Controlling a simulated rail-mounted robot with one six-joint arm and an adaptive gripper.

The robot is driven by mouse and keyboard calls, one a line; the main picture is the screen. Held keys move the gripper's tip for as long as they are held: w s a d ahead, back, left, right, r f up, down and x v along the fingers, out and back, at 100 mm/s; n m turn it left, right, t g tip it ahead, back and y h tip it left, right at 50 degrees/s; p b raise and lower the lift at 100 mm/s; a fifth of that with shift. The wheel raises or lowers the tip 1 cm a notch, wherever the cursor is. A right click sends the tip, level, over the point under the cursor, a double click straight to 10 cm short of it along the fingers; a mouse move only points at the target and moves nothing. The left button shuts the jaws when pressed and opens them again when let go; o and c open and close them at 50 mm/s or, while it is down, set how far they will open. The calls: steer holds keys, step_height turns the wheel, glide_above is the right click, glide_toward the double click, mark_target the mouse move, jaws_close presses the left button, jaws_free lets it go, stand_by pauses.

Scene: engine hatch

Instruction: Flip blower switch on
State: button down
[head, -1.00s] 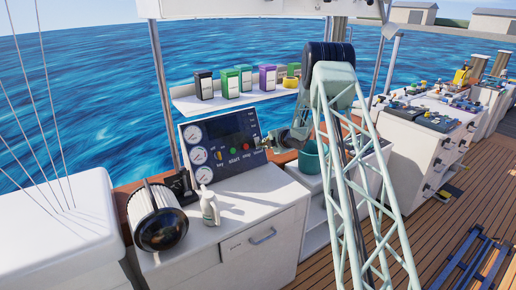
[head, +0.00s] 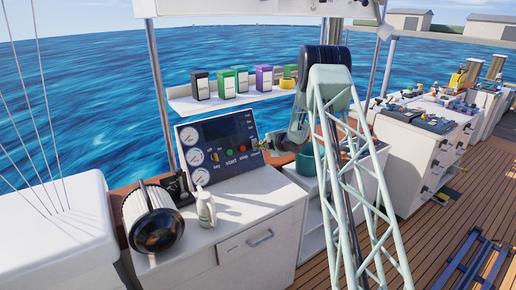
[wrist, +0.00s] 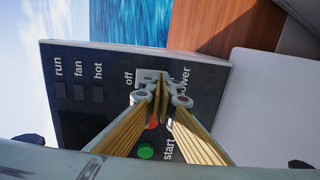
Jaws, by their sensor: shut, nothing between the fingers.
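The dark blue control panel (head: 215,128) stands on the white cabinet, with gauges at its left and green and red buttons low on its face. In the wrist view the panel (wrist: 75,115) appears turned sideways, with "run", "fan", "hot", "off" and "start" labels and a partly covered label ending in "ower". A pale switch plate (wrist: 146,74) shows beside "off", partly behind my fingers; its lever position cannot be told. My gripper (wrist: 161,88) is shut and empty, its fingertips over this plate. Contact cannot be told. In the head view my gripper (head: 264,145) is at the panel's right edge.
A green start button (wrist: 146,151) lies close to my fingers, with a red button partly hidden by them. A teal pot (head: 306,162) stands right of the panel. A white bottle (head: 205,207) and a round filter (head: 156,230) stand in front of the panel's left side.

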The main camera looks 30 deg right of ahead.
steer(key=shift+r, duration=0.55)
steer(key=shift+s, duration=0.15)
steer(key=s+f+v, duration=0.1)
steer(key=f+v, duration=0.1)
steer(key=v, duration=1.1)
steer(key=shift+s+b, duration=0.25)
steer(key=shift+b, duration=0.15)
steer(key=shift+d, duration=0.15)
steer(key=shift+r, duration=0.1)
stand_by(0.4)
